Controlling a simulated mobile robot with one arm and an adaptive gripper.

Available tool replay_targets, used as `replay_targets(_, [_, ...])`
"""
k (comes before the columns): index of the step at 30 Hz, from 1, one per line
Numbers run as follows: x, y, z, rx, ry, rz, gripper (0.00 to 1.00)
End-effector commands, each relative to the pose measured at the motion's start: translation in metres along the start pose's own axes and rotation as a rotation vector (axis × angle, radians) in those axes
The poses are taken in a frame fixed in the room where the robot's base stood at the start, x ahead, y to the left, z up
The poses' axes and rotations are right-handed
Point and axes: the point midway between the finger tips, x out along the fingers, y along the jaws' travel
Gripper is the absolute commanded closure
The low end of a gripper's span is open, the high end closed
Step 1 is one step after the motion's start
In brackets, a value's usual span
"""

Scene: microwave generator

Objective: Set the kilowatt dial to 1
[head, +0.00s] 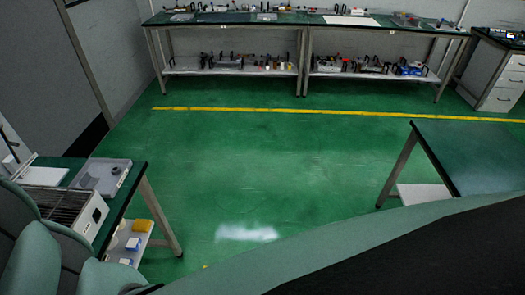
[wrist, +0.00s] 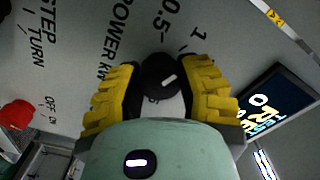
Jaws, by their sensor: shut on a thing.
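The black kilowatt dial (wrist: 162,77) sits on a grey panel (wrist: 75,65) in the wrist view, with a short white mark pointing right and slightly up. The labels "0.5" and "1" are printed above it, the "1" to the upper right with a tick below. My gripper (wrist: 160,88) has its yellow ribbed fingers on both sides of the dial and is shut on it. The dial's lower part is close to my gripper's body. The head view does not show my gripper or the dial.
A red knob (wrist: 17,115) is at the left of the panel, and a lit display (wrist: 272,103) is at the right. In the head view, a left table (head: 127,174) holds a tray, a right table (head: 475,150) stands apart, and green floor (head: 250,165) between is clear.

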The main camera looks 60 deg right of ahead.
Motion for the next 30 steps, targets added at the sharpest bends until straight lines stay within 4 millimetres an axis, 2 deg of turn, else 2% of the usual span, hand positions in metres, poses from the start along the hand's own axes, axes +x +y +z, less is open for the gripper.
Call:
replay_targets(2, [0.001, 0.0, -0.002, -0.001, 0.007, 0.0, 1.0])
replay_targets(3, [0.001, 0.0, -0.002, -0.001, 0.007, 0.0, 0.58])
replay_targets(11, [0.0, 0.0, -0.001, -0.002, 0.004, 0.0, 0.32])
replay_targets(12, [0.0, 0.0, -0.001, -0.002, 0.004, 0.0, 0.29])
replay_targets(22, [-0.004, 0.0, 0.0, -0.002, 0.0, 0.0, 0.29])
replay_targets(30, [-0.04, -0.001, 0.002, -0.001, -0.005, -0.002, 0.29])
